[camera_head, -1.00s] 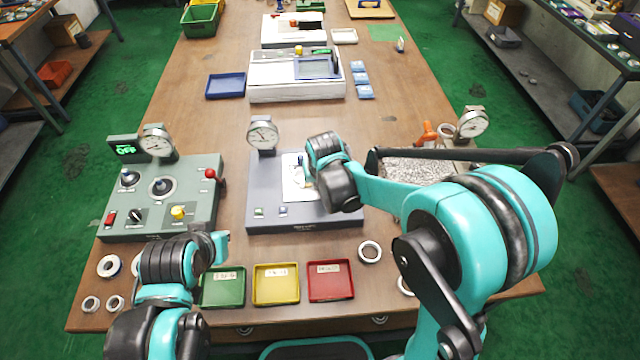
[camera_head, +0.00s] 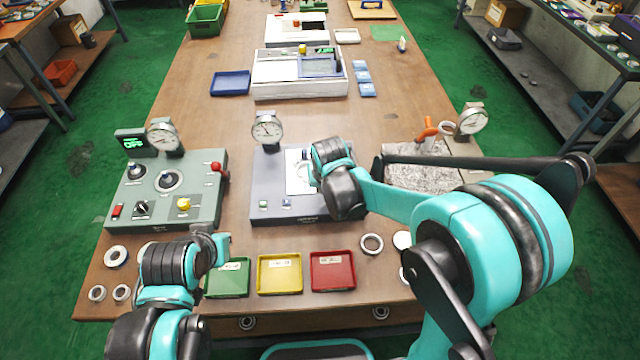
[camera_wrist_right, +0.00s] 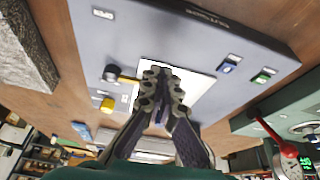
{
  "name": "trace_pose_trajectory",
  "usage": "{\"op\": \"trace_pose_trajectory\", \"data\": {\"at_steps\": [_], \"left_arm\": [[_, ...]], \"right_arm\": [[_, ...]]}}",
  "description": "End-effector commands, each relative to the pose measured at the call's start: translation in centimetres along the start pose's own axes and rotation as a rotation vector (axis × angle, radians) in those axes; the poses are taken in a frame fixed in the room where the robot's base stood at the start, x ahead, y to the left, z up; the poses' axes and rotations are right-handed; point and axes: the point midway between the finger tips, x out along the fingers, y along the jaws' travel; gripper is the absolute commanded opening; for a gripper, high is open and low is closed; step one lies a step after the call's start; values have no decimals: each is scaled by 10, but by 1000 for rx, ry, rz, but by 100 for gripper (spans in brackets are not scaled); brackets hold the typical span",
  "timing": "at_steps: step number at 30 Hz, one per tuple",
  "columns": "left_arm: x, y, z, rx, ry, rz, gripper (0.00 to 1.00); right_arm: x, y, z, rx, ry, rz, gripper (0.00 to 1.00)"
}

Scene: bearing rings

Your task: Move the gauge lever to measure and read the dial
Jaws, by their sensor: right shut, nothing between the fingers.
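The middle gauge station (camera_head: 262,207) is a grey-blue box with a white plate (camera_head: 294,183) on top and a round white dial (camera_head: 267,130) at its back; the reading is too small to tell. In the right wrist view, a black-knobbed lever (camera_wrist_right: 112,73) with a yellow shaft lies beside my right gripper (camera_wrist_right: 161,76). That gripper is shut and empty over the white plate; whether it touches the lever cannot be told. In the head view its wrist hides its fingertips. My left gripper (camera_head: 219,245) hangs near the green tray, its fingers unclear.
A green station (camera_head: 142,205) with a dial and a red-knobbed lever (camera_head: 216,167) stands left. Green (camera_head: 229,290), yellow (camera_head: 279,287) and red (camera_head: 333,284) trays line the front. Metal rings (camera_head: 371,244) lie nearby. A grey stone block (camera_head: 420,175) stands right, partly behind my arm.

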Motion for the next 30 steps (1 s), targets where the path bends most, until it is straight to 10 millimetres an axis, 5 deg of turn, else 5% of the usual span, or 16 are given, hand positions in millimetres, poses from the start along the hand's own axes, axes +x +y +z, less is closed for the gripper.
{"op": "trace_pose_trajectory", "data": {"at_steps": [13, 30], "left_arm": [[-29, 0, -21, 0, 0, 0, 0], [-31, 0, -22, 0, 0, 0, 0]], "right_arm": [[-87, -3, -1, -1, 0, 0, 0], [-98, -3, -1, 0, 0, 0, 0]]}}
